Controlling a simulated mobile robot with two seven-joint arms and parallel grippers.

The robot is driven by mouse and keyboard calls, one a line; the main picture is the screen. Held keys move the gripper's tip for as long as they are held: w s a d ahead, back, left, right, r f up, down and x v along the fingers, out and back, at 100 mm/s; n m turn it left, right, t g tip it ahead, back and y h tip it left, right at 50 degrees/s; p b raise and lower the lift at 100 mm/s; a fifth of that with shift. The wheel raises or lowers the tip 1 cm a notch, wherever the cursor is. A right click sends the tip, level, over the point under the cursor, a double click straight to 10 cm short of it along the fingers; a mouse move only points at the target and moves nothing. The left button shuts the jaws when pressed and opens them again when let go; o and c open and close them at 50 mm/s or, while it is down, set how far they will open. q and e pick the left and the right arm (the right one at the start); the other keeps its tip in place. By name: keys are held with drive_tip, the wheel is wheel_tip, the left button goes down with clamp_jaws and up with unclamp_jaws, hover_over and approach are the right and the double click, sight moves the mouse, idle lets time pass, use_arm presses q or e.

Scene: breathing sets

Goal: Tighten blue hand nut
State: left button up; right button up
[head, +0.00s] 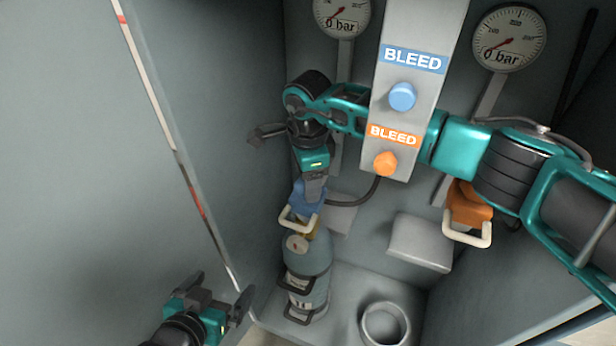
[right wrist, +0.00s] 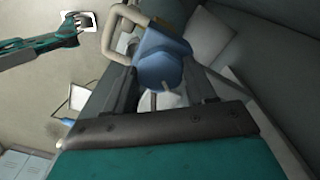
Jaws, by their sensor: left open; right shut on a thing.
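The blue hand nut (head: 305,198) sits at the top of a grey-blue gas cylinder (head: 308,262), with a pale loop handle (head: 297,220) beside it. In the right wrist view, the blue nut (right wrist: 163,58) is between the two fingers, and the pale loop (right wrist: 112,32) is at its upper left. My right gripper (head: 309,190) reaches down from above and is shut on the blue hand nut; its fingers partly cover it. My left gripper (head: 214,297) is open and empty at the lower left, apart from the cylinder.
A panel with a blue BLEED knob (head: 402,96) and an orange BLEED knob (head: 386,163) hangs in front of my right arm. An orange nut (head: 468,205) with a pale loop is on the right. Two gauges (head: 509,38) (head: 342,14) read near zero. An empty ring holder (head: 386,325) stands right of the cylinder.

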drive_tip(key=m+b, duration=0.1)
drive_tip(key=m, duration=1.5)
drive_tip(key=shift+r+m+p, duration=0.1)
drive_tip(key=shift+m+p, duration=0.25)
drive_tip(key=shift+m, duration=0.05)
drive_tip(key=m+p, duration=0.1)
drive_tip(key=m, duration=0.4)
drive_tip(key=shift+m, duration=0.3)
drive_tip(key=o, duration=1)
drive_tip(key=shift+o, duration=0.2)
